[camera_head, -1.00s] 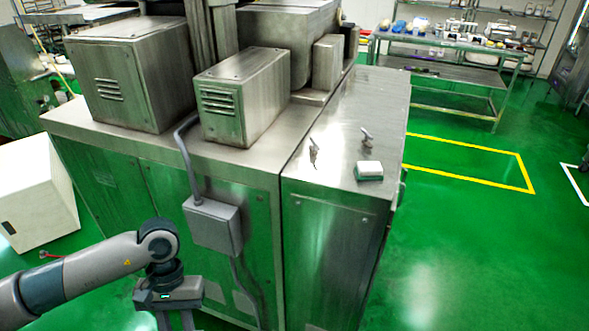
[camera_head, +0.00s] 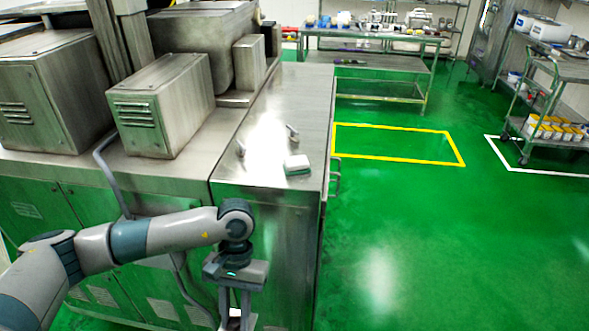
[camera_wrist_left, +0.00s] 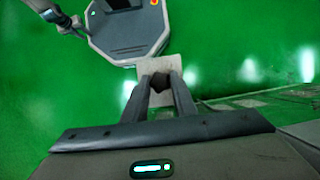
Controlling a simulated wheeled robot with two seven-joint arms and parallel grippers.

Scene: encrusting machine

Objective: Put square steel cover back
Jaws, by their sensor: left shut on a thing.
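My left gripper (camera_head: 235,316) hangs pointing down in front of the steel machine's near side, low in the head view. It is shut on a pale grey plate, which I take to be the square steel cover (camera_wrist_left: 155,68). In the left wrist view the plate sits at the tips of both fingers, with a dark spot between them. In the head view only a small pale part shows at the bottom edge. A grey arm part with a dark end (camera_wrist_left: 72,24) shows at the top left of the wrist view, too small to read.
The steel machine (camera_head: 268,214) fills the left and middle. Its top carries housings, two small metal levers and a small white-and-green block (camera_head: 297,165). A door handle (camera_head: 335,178) sticks out at its right side. Green floor to the right is clear; a cart (camera_head: 560,130) stands beyond.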

